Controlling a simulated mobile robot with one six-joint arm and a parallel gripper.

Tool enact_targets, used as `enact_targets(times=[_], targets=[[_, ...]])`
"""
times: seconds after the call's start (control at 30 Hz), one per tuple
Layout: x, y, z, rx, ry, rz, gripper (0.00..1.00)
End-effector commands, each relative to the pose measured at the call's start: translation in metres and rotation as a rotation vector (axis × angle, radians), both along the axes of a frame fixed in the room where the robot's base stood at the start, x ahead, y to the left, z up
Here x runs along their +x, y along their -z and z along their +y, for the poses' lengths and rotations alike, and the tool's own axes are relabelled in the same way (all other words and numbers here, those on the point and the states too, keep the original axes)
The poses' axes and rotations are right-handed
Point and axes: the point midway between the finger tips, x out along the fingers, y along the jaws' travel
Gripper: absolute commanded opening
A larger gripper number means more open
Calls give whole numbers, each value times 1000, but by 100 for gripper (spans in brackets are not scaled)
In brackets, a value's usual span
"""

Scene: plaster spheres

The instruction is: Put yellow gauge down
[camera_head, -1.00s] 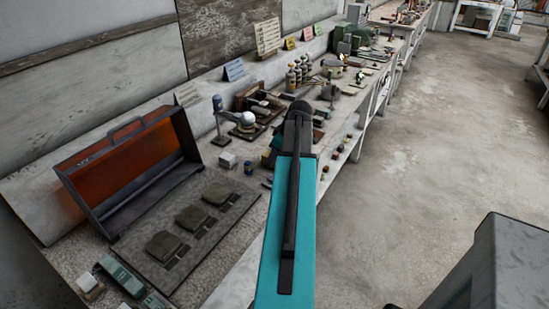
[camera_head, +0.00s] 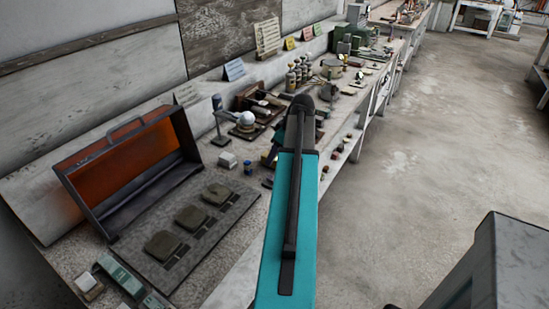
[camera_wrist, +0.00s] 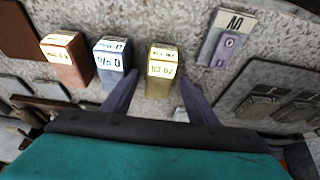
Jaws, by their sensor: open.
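In the wrist view the yellow gauge (camera_wrist: 160,85) is a small block with a pale marked top, standing on the speckled bench surface. My gripper (camera_wrist: 158,93) is open, with one purple finger on each side of the yellow gauge. Gaps show between the block and both fingers. In the head view my teal arm covers the gripper, and I cannot make out the yellow gauge there.
A blue-grey block (camera_wrist: 112,62) and an orange-brown block (camera_wrist: 68,58) stand left of the yellow gauge. A plate marked M (camera_wrist: 232,25) with a purple piece lies to the right. In the head view an orange-lined open case (camera_head: 135,170) stands on the bench's near left.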

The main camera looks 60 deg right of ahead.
Motion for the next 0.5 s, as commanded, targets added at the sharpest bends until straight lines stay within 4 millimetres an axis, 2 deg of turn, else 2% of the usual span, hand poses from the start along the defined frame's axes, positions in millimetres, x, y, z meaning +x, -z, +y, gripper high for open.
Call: enact_targets(times=[0.5], targets=[[-25, -59, -1, -1, 2, -1, 53]])
